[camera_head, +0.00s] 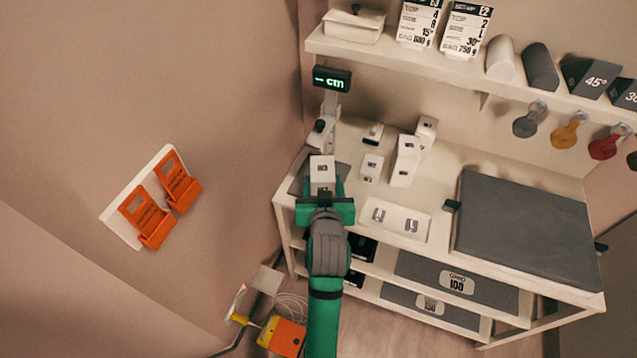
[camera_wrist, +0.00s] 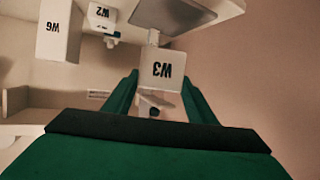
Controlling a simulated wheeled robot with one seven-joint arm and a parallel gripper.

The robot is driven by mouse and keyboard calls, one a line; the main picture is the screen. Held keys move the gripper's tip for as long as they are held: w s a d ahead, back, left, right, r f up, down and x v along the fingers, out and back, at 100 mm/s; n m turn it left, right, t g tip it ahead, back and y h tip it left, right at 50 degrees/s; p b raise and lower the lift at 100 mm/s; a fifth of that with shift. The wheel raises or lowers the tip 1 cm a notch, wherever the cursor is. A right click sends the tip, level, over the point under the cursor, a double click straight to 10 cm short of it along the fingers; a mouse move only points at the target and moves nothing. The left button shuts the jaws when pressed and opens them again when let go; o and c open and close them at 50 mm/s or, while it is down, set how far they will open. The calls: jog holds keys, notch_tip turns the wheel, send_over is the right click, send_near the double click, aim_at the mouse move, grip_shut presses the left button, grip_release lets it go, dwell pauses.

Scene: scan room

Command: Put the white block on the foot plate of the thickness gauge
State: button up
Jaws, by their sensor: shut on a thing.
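My gripper (camera_head: 323,190) is shut on a white block (camera_head: 322,167) at the left end of the white table. In the wrist view the block (camera_wrist: 155,72) sits between the green fingers and carries the mark W3.
Several white blocks (camera_head: 404,161) stand to the right of my gripper. A white tray (camera_head: 417,225) lies at the front and a large grey pad (camera_head: 530,225) at the right. A shelf (camera_head: 400,58) with signs and rolls runs above. Orange holders (camera_head: 148,217) hang on the left wall.

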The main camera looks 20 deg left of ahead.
jog(key=x, duration=0.4)
jog(key=shift+s+a, duration=0.1)
jog(key=shift+a, duration=0.15)
jog(key=w+f, duration=0.1)
jog(key=w+a+f, duration=0.1)
jog(key=f, duration=0.1)
jog(key=w+a+f, duration=0.1)
jog(key=f, duration=0.1)
jog(key=shift+w+f, duration=0.2)
jog(key=shift+w, duration=0.15)
jog(key=f, duration=0.3)
jog(key=shift+w+f, duration=0.2)
jog(key=shift+f, duration=0.1)
jog(key=o, duration=1.3)
jog(key=shift+s+a, duration=0.1)
jog(key=shift+o, duration=0.2)
